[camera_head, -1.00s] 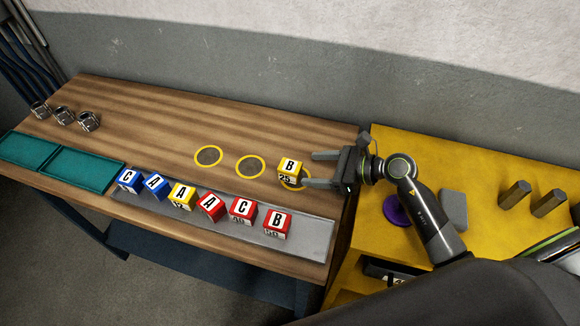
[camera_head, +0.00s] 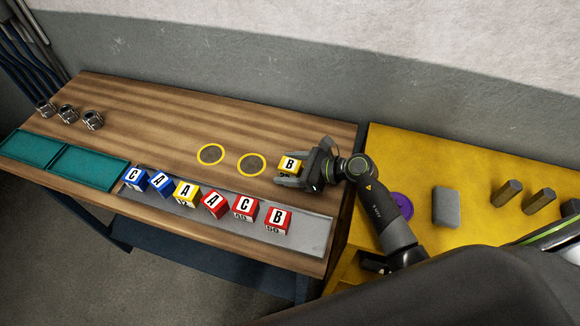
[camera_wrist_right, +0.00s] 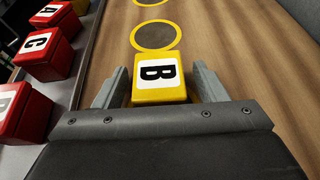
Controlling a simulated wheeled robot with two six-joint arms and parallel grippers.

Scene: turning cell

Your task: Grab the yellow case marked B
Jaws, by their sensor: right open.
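The yellow case marked B (camera_head: 289,164) stands upright on the wooden bench, toward its right end. In the right wrist view the same yellow case (camera_wrist_right: 159,92) sits between the two fingers, with its white B label facing up. My right gripper (camera_head: 288,172) is open around the case, one finger on each side; small gaps show between the fingers and the case in the right wrist view (camera_wrist_right: 158,88). The lower part of the case is partly hidden by the fingers in the head view. My left gripper is not in view.
Two yellow-ringed dark circles (camera_head: 210,154) lie left of the case. A grey tray (camera_head: 310,235) along the front edge holds blue, yellow and red lettered cases, including a red B (camera_head: 278,218). Teal trays (camera_head: 88,168) and metal parts (camera_head: 68,114) are at far left. A yellow table (camera_head: 420,165) stands right.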

